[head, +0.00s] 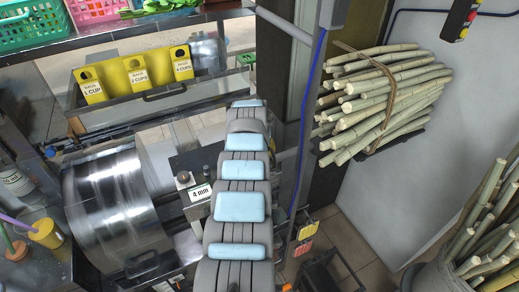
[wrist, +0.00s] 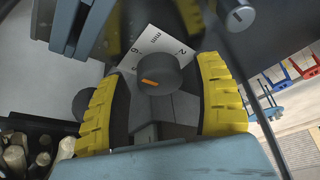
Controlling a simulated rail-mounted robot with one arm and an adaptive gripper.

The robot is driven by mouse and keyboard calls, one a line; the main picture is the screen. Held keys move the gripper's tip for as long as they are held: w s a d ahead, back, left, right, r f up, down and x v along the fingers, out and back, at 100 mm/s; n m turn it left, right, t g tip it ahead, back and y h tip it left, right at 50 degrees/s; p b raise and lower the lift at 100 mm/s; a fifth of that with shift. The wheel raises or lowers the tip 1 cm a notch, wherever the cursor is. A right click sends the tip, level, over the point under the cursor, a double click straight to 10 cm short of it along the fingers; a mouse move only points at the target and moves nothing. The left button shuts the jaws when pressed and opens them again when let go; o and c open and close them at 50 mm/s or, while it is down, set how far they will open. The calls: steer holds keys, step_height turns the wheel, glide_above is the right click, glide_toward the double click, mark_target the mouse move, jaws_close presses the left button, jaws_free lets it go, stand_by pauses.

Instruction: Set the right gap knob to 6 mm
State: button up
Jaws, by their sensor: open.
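In the wrist view a dark round knob (wrist: 172,72) with a short orange mark on its face stands in front of a white scale plate (wrist: 152,42). The plate shows "6", "mm" and "2". The orange mark lies slanted; I cannot tell the exact value it points to. My gripper (wrist: 158,67) is open, with one yellow ribbed finger on each side of the knob and space between. In the head view a white "4 mm" sign (head: 200,192) stands beside my arm, which hides the gripper there. I cannot tell whether that sign belongs to this knob.
A large shiny metal drum (head: 110,205) is left of my arm. A yellow bin (head: 138,75) with cup labels is behind it. A bundle of canes (head: 385,100) hangs on the right wall, and more canes stand in a container (head: 450,265) at lower right.

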steer(key=shift+r, duration=0.1)
steer(key=shift+s+a+r, duration=0.15)
steer(key=shift+a+r, duration=0.05)
steer(key=shift+r, duration=0.2)
steer(key=shift+v, duration=1.15)
steer(key=v, duration=0.8)
steer(key=shift+s+r, duration=0.15)
steer(key=shift+r, duration=0.15)
steer(key=shift+d, duration=0.2)
